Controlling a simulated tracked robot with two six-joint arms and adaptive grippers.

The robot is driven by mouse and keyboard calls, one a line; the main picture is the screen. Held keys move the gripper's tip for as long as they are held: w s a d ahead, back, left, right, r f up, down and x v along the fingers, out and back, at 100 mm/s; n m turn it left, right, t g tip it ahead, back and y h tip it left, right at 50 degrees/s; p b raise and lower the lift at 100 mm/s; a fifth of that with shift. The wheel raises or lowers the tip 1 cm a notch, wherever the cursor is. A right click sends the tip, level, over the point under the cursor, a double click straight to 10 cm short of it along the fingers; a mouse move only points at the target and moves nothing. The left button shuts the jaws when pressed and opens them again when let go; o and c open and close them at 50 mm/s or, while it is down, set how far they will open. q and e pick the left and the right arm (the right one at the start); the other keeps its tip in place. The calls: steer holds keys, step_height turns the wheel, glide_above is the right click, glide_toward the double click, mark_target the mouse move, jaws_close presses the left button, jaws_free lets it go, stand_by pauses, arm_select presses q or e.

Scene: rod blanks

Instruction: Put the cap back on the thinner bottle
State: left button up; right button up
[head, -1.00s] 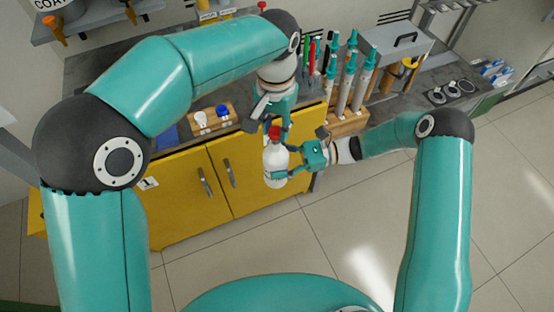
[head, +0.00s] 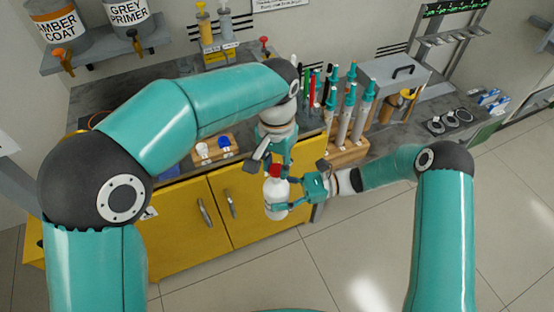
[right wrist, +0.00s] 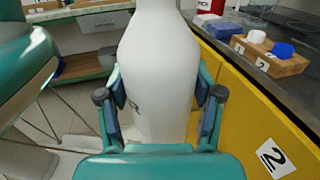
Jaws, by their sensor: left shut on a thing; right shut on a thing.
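A white bottle (head: 275,198) stands about upright in the air in front of the yellow cabinet. My right gripper (head: 283,196) is shut around its body from the right. The bottle's white body and sloping shoulder also show between the fingers in the right wrist view (right wrist: 158,85); its top is out of that frame. A red cap (head: 275,170) is at the top of the bottle. My left gripper (head: 276,163) is shut on this cap from above. I cannot tell whether the cap is seated on the neck. No label on the bottle is readable.
A wooden block (head: 220,150) with a white cap (head: 202,149) and a blue cap (head: 224,143) is on the counter behind. A rack of teal-topped tubes (head: 345,151) stands to the right. The yellow cabinet (head: 180,225) is close behind the bottle. The floor at right is clear.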

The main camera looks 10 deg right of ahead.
arm_select(q)
steer(key=shift+f, duration=0.6)
stand_by(0.6)
